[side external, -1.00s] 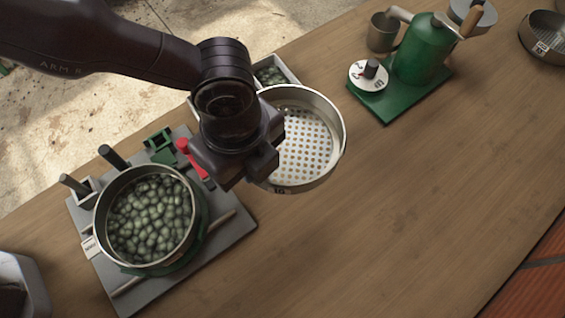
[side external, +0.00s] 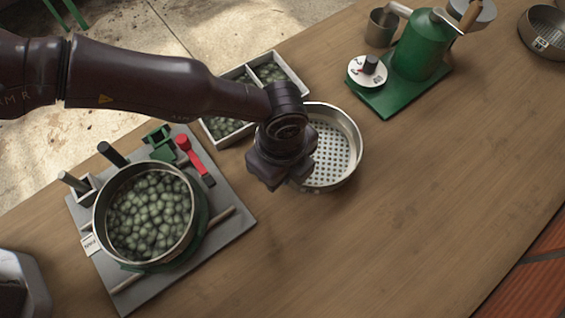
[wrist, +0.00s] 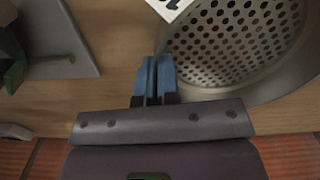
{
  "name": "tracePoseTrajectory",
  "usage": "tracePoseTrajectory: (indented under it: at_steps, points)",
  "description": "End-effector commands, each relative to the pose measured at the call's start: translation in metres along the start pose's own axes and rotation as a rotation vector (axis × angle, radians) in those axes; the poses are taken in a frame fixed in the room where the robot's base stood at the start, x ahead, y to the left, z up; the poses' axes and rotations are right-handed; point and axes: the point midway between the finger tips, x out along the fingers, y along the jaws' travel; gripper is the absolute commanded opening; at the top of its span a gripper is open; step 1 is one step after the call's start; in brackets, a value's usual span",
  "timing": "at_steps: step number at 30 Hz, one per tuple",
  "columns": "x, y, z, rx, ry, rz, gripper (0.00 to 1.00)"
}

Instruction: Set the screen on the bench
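The screen (side external: 338,150) is a round metal pan with a perforated floor. It is low over the wooden bench (side external: 440,190) and looks level; I cannot tell for sure whether it touches the wood. My gripper (side external: 283,178) is at its left, near side, and my wrist hides that part of the rim. In the wrist view, the blue fingers (wrist: 154,78) are close together at the wall of the screen (wrist: 235,45), beside its white label (wrist: 170,6). They appear shut on the rim.
A grey base (side external: 235,225) at left carries a pan of green fruit (side external: 150,215) and a red lever (side external: 190,152). A divided tray (side external: 232,128) stands behind the screen. A green machine (side external: 420,50) is at the back right. The bench is clear to the right and in front.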

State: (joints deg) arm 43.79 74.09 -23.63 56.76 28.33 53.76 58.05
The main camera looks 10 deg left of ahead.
Motion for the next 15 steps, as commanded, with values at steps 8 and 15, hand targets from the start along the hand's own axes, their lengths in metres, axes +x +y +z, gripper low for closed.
tracePoseTrajectory:
  at_steps: [8,15]
  points:
    - [0.0028,0.0001,0.0000,0.000,0.000,0.000,0.23]
    - [0.0028,0.0002,0.0000,0.000,0.000,0.001,0.28]
